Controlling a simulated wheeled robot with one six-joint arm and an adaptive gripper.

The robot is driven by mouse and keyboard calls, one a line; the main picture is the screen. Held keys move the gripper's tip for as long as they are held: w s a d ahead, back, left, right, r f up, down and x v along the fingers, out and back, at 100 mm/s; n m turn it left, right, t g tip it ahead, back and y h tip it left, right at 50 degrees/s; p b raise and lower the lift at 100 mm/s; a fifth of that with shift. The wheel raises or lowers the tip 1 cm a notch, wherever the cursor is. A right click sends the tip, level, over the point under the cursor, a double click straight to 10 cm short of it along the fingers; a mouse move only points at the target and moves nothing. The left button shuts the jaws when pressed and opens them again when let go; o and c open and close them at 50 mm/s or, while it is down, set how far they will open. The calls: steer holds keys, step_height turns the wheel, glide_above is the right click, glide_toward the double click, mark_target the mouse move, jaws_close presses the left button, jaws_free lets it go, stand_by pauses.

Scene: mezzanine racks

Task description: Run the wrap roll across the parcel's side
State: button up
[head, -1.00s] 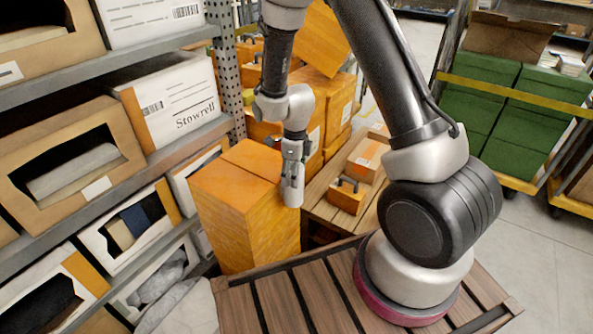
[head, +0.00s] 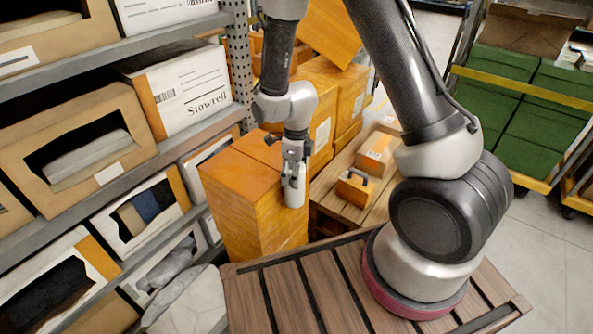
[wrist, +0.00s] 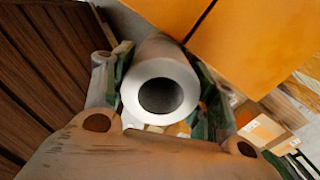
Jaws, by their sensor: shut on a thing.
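The parcel (head: 255,215) is a tall orange box, wrapped in what looks like shiny film, standing at the middle left of the head view. In the wrist view its orange top (wrist: 250,40) fills the upper right, with a dark seam across it. My gripper (head: 293,172) is at the parcel's right side and points down. It is shut on the wrap roll (head: 294,193), a pale grey upright cylinder. The wrist view shows the roll end-on (wrist: 182,75), with a dark hollow core, between the fingers. I cannot tell whether the roll touches the parcel.
A shelf rack (head: 195,130) with open boxes stands close on the left. A slatted wooden deck (head: 325,290) lies in front. Behind are a wooden pallet (head: 335,205) with small orange boxes and stacked orange cartons (head: 345,95). Green crates (head: 545,120) stand at right, beside open floor.

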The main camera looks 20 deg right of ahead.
steer(key=shift+s+a, duration=3.3)
steer(key=shift+a, duration=1.5)
steer(key=w+d, duration=0.9)
steer(key=d, duration=0.3)
steer(key=shift+d, duration=0.2)
steer(key=w+d, duration=0.5)
steer(key=d, duration=0.2)
steer(key=shift+d, duration=0.1)
